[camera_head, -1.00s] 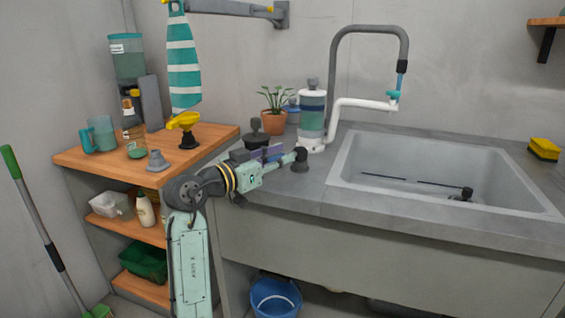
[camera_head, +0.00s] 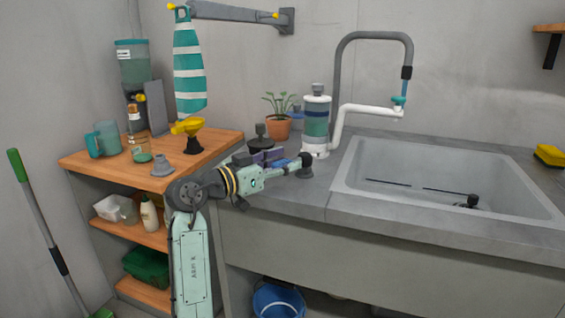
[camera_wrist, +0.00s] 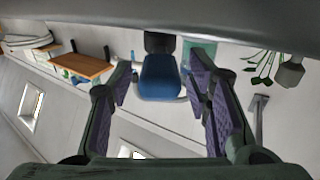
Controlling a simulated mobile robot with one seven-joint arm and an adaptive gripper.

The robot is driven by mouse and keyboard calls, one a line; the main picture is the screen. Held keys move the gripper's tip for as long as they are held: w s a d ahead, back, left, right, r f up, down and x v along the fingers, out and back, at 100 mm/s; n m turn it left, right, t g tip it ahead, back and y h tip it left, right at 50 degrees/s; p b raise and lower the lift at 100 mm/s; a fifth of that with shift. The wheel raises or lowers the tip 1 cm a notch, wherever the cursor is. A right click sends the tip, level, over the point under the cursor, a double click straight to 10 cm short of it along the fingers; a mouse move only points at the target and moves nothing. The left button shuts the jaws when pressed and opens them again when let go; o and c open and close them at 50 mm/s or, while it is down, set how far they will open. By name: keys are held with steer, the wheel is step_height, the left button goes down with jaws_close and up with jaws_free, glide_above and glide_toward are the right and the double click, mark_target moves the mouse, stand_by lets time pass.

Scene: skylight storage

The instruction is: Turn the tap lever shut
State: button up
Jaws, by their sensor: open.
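A blue lever (camera_head: 280,163) with a black end piece stands out leftward from a short black post (camera_head: 306,169) on the counter, left of the sink. In the wrist view the broad blue lever (camera_wrist: 161,77) lies between the two fingers. My gripper (camera_head: 283,160) has purple-padded fingers; in the wrist view the gripper (camera_wrist: 166,90) is open, with a gap on each side of the lever. Whether a pad touches it lower down I cannot tell.
A white-and-teal filter canister (camera_head: 317,118) with a white spout stands just behind the post. A potted plant (camera_head: 278,127) and a dark knobbed lid (camera_head: 261,140) stand to the left. The sink (camera_head: 345,180) lies right. A wooden shelf (camera_head: 105,165) holds bottles and a yellow funnel.

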steer(key=v, duration=1.2)
steer(key=shift+c, duration=0.4)
